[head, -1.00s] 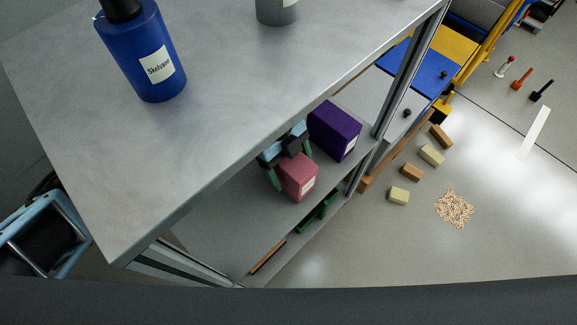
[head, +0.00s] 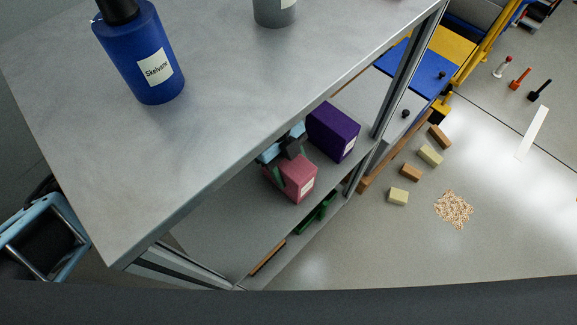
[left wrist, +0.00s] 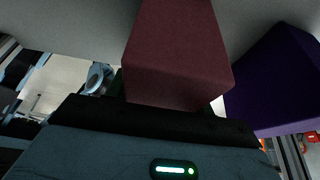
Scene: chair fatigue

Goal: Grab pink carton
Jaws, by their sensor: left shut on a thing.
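The pink carton (head: 297,178) stands on the middle shelf of the grey rack, below the top board, with a white label on its side. My left gripper (head: 278,170) is at the carton's back-left side and is shut on it; the shelf top partly hides the arm. In the left wrist view the carton (left wrist: 178,60) looks dark red and fills the space in front of the gripper (left wrist: 165,108). The fingertips are mostly hidden there.
A purple carton (head: 333,131) stands close beside the pink one; it also shows in the left wrist view (left wrist: 275,85). A blue bottle (head: 145,55) and a grey container (head: 274,12) stand on the top board (head: 220,90). Several blocks (head: 411,173) lie on the floor.

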